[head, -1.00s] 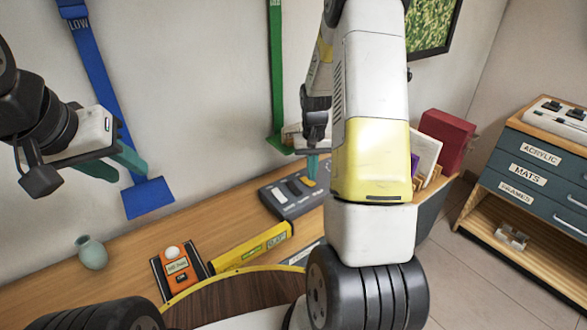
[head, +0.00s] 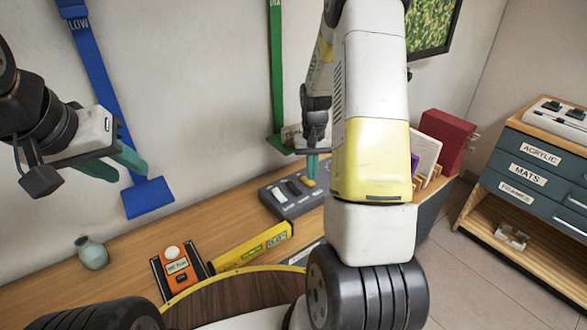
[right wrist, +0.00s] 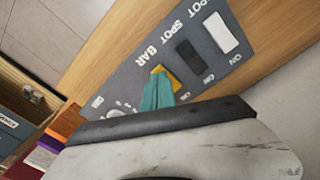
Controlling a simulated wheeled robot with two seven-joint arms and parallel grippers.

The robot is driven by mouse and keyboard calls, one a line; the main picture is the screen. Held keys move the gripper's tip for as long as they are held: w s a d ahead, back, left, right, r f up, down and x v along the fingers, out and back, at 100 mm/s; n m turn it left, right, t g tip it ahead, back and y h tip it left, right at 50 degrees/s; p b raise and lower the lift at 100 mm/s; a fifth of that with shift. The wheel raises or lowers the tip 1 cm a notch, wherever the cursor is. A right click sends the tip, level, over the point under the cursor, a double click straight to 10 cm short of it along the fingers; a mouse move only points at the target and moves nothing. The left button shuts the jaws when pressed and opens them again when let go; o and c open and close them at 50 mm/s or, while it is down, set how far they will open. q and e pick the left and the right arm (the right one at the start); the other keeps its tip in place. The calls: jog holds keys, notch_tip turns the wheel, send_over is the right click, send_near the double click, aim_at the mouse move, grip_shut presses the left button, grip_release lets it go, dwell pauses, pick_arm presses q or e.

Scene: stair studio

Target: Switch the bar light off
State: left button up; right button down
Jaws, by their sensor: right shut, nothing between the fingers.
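The grey switch panel (head: 281,207) lies on the wooden bench, partly hidden by my right arm in the head view. In the right wrist view the panel (right wrist: 130,72) shows a white rocker (right wrist: 221,32), a black rocker (right wrist: 189,58) and a yellow rocker (right wrist: 172,77) beside the word BAR. ON is printed at one end of the rockers. My right gripper (right wrist: 157,92) is shut and empty, its teal fingertips over the yellow rocker and hiding part of it. Contact and the rocker's tilt cannot be told. My left gripper (head: 118,166) is open and empty, off to the left.
A yellow boxy bar (head: 250,247), an orange device (head: 177,268) and a green vase (head: 92,254) stand on the bench. Blue (head: 104,95) and green (head: 276,70) straps hang on the wall. A drawer cabinet (head: 535,160) stands right. A red binder (head: 447,140) is behind my right arm.

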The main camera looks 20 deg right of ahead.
jog(key=shift+f, duration=1.1)
dwell(0.9)
jog(key=shift+r, duration=3.55)
notch_tip(320, 180, up, 16)
jog(key=n+t+y, duration=0.1)
jog(key=t, duration=0.2)
send_over(311, 183)
jog(key=s+a, duration=0.7)
jog(key=s, duration=0.2)
jog(key=s+a+r+t, duration=0.1)
jog(key=s+a+r, duration=0.1)
jog(key=s, duration=0.2)
jog(key=s+a+r+n+t, duration=0.1)
jog(key=s+r, duration=0.1)
jog(key=s, duration=0.3)
jog(key=s+a+r+t+y, duration=0.1)
jog(key=s+a+r, duration=0.1)
jog(key=s, duration=0.3)
jog(key=shift+a+n, duration=0.35)
jog(key=shift+n, duration=0.05)
jog(key=shift+s, duration=0.1)
